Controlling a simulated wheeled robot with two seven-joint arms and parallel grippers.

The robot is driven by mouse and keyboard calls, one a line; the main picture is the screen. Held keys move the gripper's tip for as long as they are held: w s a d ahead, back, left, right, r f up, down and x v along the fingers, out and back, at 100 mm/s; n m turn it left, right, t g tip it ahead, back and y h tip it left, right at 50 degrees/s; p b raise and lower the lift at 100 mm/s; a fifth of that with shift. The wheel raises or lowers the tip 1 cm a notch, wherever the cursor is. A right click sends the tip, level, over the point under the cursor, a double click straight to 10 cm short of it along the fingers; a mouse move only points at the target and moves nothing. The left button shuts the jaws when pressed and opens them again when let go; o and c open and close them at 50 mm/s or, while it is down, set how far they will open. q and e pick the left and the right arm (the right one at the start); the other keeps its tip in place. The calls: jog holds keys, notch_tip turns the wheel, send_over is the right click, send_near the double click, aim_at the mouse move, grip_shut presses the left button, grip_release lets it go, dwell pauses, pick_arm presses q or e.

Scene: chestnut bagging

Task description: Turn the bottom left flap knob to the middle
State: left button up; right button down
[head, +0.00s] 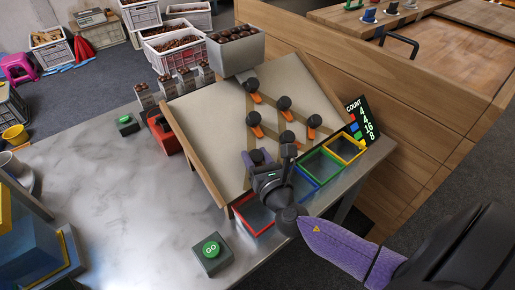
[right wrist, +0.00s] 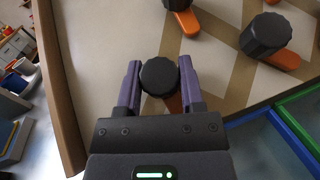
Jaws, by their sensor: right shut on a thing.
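The bottom left flap knob (right wrist: 159,76) is round and black, with part of its orange flap (right wrist: 175,104) showing below and to its right. My right gripper (head: 258,157) is at the lower left of the sloped board (head: 205,125) and hides most of this knob in the head view. In the right wrist view its two purple fingers (right wrist: 159,85) stand on either side of the knob, shut on it. Several other black knobs with orange flaps sit on the board, one at the top (head: 250,85) and one at right (head: 314,121). My left gripper is not in view.
Red (head: 264,231), blue (head: 314,187), green (head: 336,174) and yellow (head: 358,154) framed bins line the board's lower edge. A hopper of chestnuts (head: 238,55) stands at the top. A green GO button (head: 211,250) is at the front.

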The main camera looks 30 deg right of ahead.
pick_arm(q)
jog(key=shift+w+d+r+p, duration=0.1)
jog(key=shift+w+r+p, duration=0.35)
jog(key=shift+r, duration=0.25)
pick_arm(e)
jog(key=shift+r+m+g+h, duration=0.1)
jog(key=shift+m+g+h, duration=0.3)
jog(key=shift+m+h, duration=0.8)
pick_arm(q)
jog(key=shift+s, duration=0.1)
pick_arm(e)
jog(key=shift+c, duration=1.1)
grip_release()
pick_arm(q)
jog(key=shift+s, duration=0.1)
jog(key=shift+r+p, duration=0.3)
jog(key=shift+p, duration=0.05)
pick_arm(e)
jog(key=v, duration=1)
